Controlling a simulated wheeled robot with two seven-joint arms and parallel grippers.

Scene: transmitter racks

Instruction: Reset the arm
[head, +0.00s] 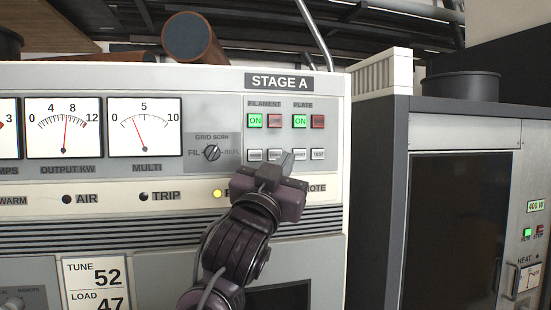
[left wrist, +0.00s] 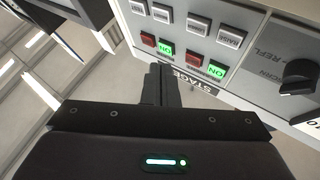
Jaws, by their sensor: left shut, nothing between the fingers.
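My left gripper (head: 286,162) is shut and empty in front of the STAGE A panel (head: 222,110), at the row of small grey buttons below the lit ones. It hides part of that row; I cannot tell whether it touches a button. The green FILAMENT ON button (head: 255,121) and green PLATE ON button (head: 299,121) are lit, each with a dark red button at its right. In the left wrist view, the shut fingers (left wrist: 161,85) point at the panel near the STAGE label. My right gripper is not in view.
A rotary knob (head: 212,153) sits left of the buttons, and meters such as the MULTI meter (head: 145,127) are further left. A yellow lamp (head: 217,193) is lit below. A dark grey cabinet (head: 459,200) stands at the right with a black pot (head: 461,86) on top.

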